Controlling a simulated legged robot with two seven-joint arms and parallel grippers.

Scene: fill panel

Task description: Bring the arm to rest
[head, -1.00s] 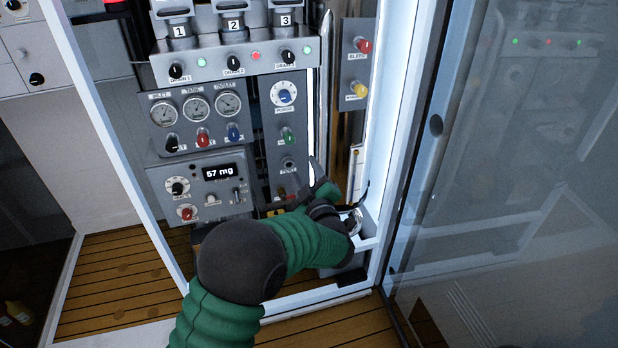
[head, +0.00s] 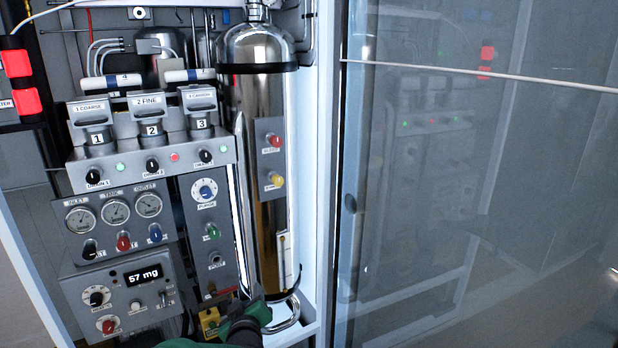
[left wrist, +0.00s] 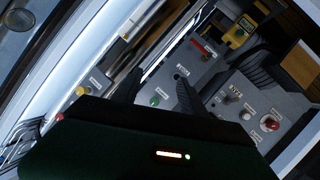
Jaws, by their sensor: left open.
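My left gripper (head: 236,312) is at the bottom of the head view, in front of the panel's lower edge, just left of the steel tank's foot. Part of my green arm shows below it. In the left wrist view its two dark fingers (left wrist: 158,88) stand apart with nothing between them. Behind them are the panel's green knob (left wrist: 155,101) and a row of labelled controls. I cannot tell whether the fingers touch the panel. My right gripper is not in view.
A yellow box (head: 210,318) sits near the gripper. A glass door (head: 460,200) fills the right side.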

